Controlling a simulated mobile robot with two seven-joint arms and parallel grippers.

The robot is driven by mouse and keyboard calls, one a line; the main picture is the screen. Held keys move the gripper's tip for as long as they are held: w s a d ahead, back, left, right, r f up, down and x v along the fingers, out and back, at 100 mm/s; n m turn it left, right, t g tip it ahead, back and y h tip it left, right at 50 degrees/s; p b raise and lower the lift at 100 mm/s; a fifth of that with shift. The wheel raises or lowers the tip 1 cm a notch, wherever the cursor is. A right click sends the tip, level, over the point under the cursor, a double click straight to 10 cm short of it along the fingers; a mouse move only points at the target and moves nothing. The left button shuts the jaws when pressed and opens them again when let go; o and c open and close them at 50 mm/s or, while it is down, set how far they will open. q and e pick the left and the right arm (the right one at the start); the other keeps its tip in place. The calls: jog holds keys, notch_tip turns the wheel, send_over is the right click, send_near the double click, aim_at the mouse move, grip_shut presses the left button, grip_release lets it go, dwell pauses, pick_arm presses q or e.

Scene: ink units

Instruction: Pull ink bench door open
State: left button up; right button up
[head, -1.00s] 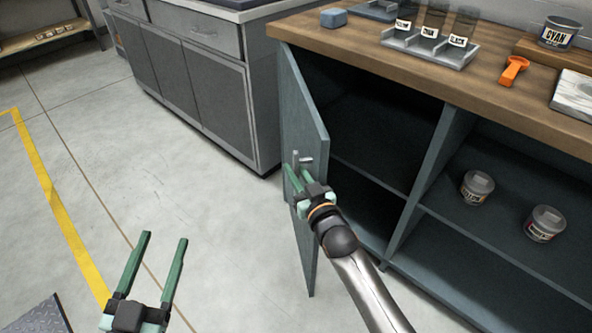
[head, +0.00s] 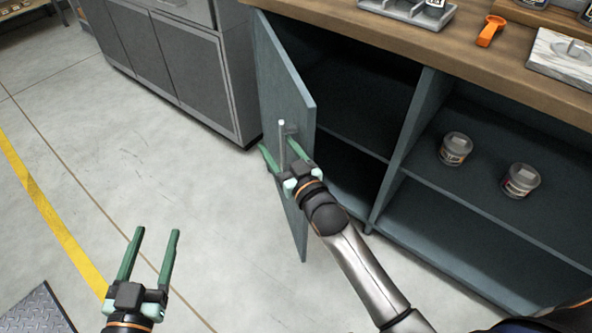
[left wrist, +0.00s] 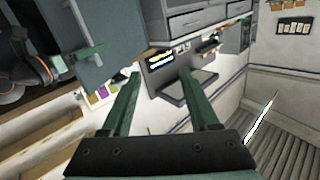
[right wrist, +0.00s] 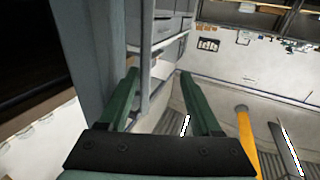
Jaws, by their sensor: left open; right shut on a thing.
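The blue-grey ink bench door (head: 273,70) stands ajar, swung out from the dark left compartment. Its bar handle (head: 282,145) is on the outer face. My right gripper (head: 278,148) is shut on the handle, with one finger on each side of it. In the right wrist view the handle (right wrist: 147,40) rises between the fingers, beside the door (right wrist: 85,40). My left gripper (head: 156,236) is open and empty over the floor, left of the door and apart from it. The left wrist view also shows the door (left wrist: 100,30).
The bench's wooden top (head: 400,45) holds a grey rack, an orange tool (head: 490,32) and a pale slab. Two jars (head: 455,149) (head: 520,181) stand in the open right compartment. A grey cabinet (head: 185,70) stands behind the door. Floor left of the door is clear.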

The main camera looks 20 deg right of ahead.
pick_arm(q)
jog(key=s+f+n+g+y+p, duration=0.1)
jog(key=s+f+g, duration=0.3)
jog(key=f, duration=0.7)
jog(key=shift+s+n+g+p, duration=0.15)
jog(key=shift+n+g+p, duration=0.2)
jog(key=shift+g, duration=0.25)
pick_arm(e)
jog(key=v, duration=1)
jog(key=shift+s, duration=0.2)
jog(key=shift+f, duration=0.1)
